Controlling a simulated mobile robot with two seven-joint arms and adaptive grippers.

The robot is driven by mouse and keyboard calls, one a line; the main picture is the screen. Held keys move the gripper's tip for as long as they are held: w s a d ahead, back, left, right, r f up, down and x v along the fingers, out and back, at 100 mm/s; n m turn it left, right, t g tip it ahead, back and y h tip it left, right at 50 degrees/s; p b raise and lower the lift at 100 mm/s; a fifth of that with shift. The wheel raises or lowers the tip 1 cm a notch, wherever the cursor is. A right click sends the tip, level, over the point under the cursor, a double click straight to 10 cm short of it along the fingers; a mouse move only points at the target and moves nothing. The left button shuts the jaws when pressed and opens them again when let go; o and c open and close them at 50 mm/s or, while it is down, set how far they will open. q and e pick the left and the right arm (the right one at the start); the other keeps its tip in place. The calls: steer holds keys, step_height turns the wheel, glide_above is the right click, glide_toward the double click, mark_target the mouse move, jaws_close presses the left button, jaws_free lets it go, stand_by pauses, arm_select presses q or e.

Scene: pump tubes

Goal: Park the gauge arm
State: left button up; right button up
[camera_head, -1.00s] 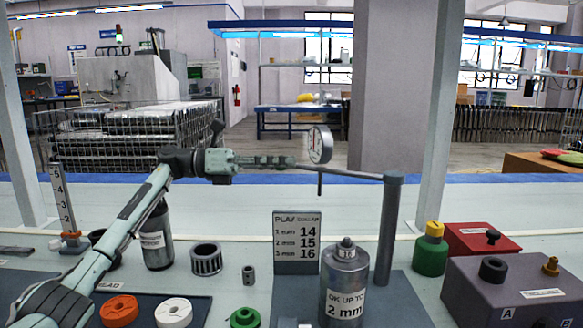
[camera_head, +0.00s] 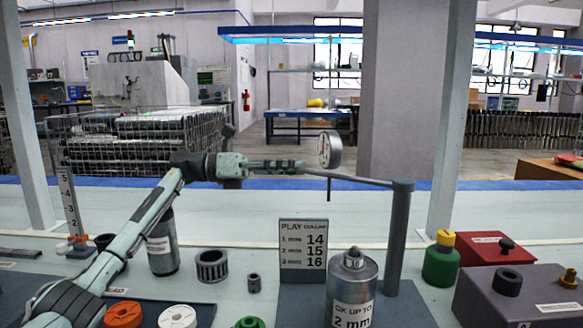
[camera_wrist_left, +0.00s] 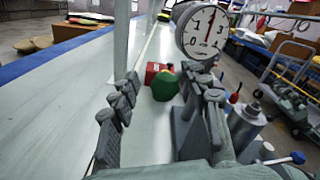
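The gauge arm (camera_head: 368,181) is a thin grey bar reaching left from the top of an upright grey post (camera_head: 397,235). A round white dial gauge (camera_head: 330,150) sits near its left end, with a thin stem hanging below. In the left wrist view the dial (camera_wrist_left: 203,32) faces me, just beyond the right finger. My left gripper (camera_head: 302,167) points right at the dial's height, close to its left side. In the wrist view its two fingers (camera_wrist_left: 160,105) stand apart with a clear gap between them. I cannot tell whether a finger touches the arm. My right gripper is out of view.
Below the gauge stand a grey cylinder (camera_head: 352,275) marked "OK UP TO 2 mm" and a play/collar sign (camera_head: 303,250). A green jar (camera_head: 441,260) and a grey box (camera_head: 520,295) are on the right. Rings and a dark bottle (camera_head: 162,250) are on the left.

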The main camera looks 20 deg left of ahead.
arm_select(q)
steer(key=v, duration=1.2)
steer(key=shift+f, duration=0.15)
